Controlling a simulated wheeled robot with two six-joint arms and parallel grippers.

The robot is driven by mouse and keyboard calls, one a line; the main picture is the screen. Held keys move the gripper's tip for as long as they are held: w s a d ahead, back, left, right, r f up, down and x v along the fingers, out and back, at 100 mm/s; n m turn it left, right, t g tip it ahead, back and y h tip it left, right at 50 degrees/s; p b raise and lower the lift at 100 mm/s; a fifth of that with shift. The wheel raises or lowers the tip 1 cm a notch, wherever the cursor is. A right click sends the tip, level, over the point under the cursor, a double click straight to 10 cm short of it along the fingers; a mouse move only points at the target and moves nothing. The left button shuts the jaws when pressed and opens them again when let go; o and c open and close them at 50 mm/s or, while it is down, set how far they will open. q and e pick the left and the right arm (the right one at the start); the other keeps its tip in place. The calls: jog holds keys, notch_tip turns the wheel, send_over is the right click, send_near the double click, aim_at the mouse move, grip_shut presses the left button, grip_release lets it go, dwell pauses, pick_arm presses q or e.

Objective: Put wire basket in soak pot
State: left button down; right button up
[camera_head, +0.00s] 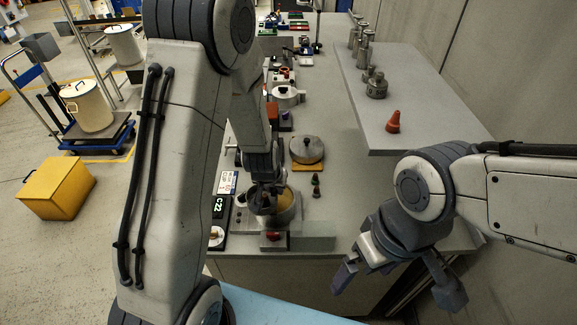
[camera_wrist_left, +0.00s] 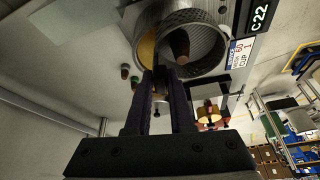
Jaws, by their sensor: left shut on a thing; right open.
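A metal soak pot (camera_head: 289,214) with a yellowish inside stands on a small grey unit near the front of the bench. My left gripper (camera_head: 265,189) points down over the pot and hides part of its mouth. In the left wrist view, the fingers (camera_wrist_left: 165,80) are close together at the rim of a round mesh-walled thing, which looks like the wire basket (camera_wrist_left: 207,30). A brown rounded piece (camera_wrist_left: 181,45) shows inside its ring. I cannot tell how deep the basket sits in the pot. My right gripper (camera_head: 397,283) is open and empty, off the bench's front right.
A round lid (camera_head: 307,148) lies on a board behind the pot. Small dark and green pieces (camera_head: 316,186) stand right of the pot. A "C22" label (camera_head: 219,206) is left of it.

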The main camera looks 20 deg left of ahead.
pick_arm(q)
jog(key=w+d+f+n+b, duration=0.1)
jog(key=w+f+n, duration=0.1)
jog(key=w, duration=0.3)
jog(key=shift+w+d+f+y, duration=0.25)
jog(key=shift+f+y, duration=0.05)
jog(key=shift+f, duration=0.1)
dwell(0.3)
dwell(0.5)
dwell(0.4)
jog(key=shift+f+b, duration=0.65)
jog(key=shift+f, duration=0.15)
jog(key=shift+f+b, duration=1.15)
jog(key=shift+f, duration=0.15)
jog(key=shift+f, duration=0.5)
dwell(1.0)
